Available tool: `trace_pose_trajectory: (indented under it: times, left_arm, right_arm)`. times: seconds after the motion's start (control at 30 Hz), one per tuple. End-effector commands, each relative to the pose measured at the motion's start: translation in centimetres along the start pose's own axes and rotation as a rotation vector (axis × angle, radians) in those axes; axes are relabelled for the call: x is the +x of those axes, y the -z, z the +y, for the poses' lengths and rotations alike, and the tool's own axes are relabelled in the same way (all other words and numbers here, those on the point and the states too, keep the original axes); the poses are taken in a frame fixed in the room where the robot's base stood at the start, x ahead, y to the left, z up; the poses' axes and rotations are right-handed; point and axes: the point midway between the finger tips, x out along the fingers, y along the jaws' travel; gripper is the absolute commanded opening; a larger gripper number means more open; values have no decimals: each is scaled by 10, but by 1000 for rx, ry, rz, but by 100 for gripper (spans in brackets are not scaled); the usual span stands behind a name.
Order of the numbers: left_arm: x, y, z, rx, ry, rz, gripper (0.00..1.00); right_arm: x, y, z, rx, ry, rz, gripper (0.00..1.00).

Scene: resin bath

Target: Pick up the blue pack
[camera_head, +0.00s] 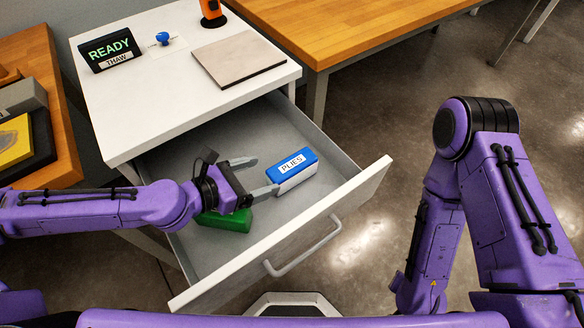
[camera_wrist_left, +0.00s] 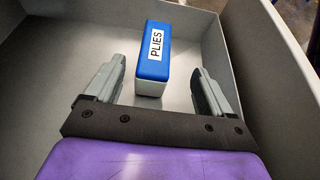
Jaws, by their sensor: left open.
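The blue pack (camera_head: 292,168) has a white label reading "PLIES" and a white lower part. It lies in the open drawer, near its right side. My left gripper (camera_head: 258,176) is open and empty inside the drawer, just left of the pack, with its fingers pointing at it. In the left wrist view the pack (camera_wrist_left: 153,55) stands ahead of and between the two open fingers (camera_wrist_left: 157,85), and I see no contact. My right gripper is not in view; only purple links of my arm show at the right.
The grey drawer (camera_head: 322,218) is pulled out from a white cabinet (camera_head: 150,95). A green pack (camera_head: 228,220) lies in it, partly under my left gripper. A "READY THAW" sign (camera_head: 110,49), a blue-knobbed item (camera_head: 162,38) and a flat plate (camera_head: 238,60) are on top.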

Motion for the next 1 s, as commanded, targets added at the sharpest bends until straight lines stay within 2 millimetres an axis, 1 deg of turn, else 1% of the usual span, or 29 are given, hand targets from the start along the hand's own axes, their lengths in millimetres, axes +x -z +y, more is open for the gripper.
trace_pose_trajectory:
  times: [0.03, 0.1, 0.2, 0.37, 0.5, 0.6, 0.7, 0.87, 0.9, 0.97, 1.0]
  left_arm:
    - [10, 3, -1, 3, 4, 3, 83]
    - [23, 2, -2, 2, 7, 0, 83]
    - [39, 1, -1, 2, 5, 1, 83]
    - [56, -1, 0, 2, 7, 0, 83]
    - [83, 1, 5, 2, 8, 0, 83]
    - [96, 1, 5, 1, 7, 0, 83]
    - [100, 0, 5, 2, 5, -2, 83]
    - [100, 1, 5, 1, 5, -1, 83]
    - [100, 1, 5, 1, 5, -1, 70]
    - [100, 1, 5, 1, 5, -1, 50]
    - [100, 1, 5, 1, 5, -1, 37]
  right_arm:
    - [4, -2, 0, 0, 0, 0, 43]
    - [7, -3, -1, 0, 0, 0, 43]
    - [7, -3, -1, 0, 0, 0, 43]
    - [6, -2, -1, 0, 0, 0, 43]
    - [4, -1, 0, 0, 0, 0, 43]
    - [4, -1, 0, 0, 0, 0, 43]
    - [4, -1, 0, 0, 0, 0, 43]
    - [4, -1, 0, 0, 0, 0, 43]
    - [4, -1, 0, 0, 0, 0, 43]
    - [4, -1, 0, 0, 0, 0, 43]
    - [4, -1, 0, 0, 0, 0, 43]
